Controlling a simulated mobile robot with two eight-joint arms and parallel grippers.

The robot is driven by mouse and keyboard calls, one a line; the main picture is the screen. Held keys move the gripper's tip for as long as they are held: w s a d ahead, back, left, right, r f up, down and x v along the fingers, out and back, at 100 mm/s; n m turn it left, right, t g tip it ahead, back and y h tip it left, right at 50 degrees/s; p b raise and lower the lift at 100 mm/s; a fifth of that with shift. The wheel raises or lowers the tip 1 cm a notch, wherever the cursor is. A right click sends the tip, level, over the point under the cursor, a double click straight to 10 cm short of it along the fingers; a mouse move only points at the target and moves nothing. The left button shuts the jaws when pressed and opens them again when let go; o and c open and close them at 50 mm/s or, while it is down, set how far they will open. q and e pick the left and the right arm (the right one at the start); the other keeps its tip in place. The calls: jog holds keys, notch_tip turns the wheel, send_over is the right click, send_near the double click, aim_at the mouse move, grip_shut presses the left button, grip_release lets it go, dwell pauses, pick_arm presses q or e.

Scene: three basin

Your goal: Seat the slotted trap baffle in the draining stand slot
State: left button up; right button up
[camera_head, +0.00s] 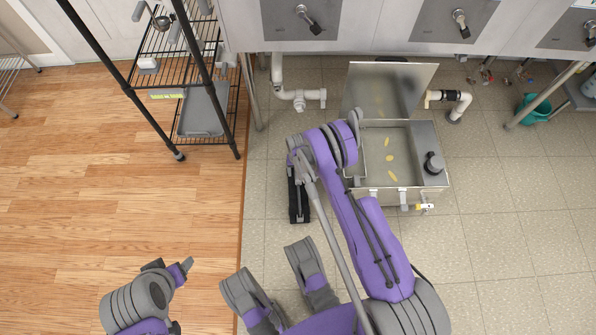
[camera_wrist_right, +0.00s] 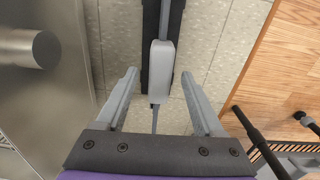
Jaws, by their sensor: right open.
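An open steel trap box (camera_head: 393,197) stands on the tile floor. I cannot make out a slotted baffle for sure. A long dark piece (camera_head: 298,200), perhaps the draining stand, lies left of the trap. In the right wrist view a pale grey block (camera_wrist_right: 161,72) with a thin rod at each end lies along this dark piece. My right gripper (camera_wrist_right: 160,82) is open above it, its fingers apart on either side of the block and not closed on it. My left gripper (camera_head: 186,267) is at the lower left, away from these things; its jaw opening is unclear.
The trap's lid (camera_head: 420,82) is raised at the back. A dark round fitting (camera_head: 433,163) and yellowish pieces (camera_head: 391,176) are inside. A black wire rack (camera_head: 205,110) stands left. A teal bucket (camera_head: 535,108) is at right. The tile at lower right is clear.

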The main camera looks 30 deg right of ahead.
notch_tip(320, 180, up, 11)
jog(key=p, duration=0.2)
jog(key=shift+p, duration=0.4)
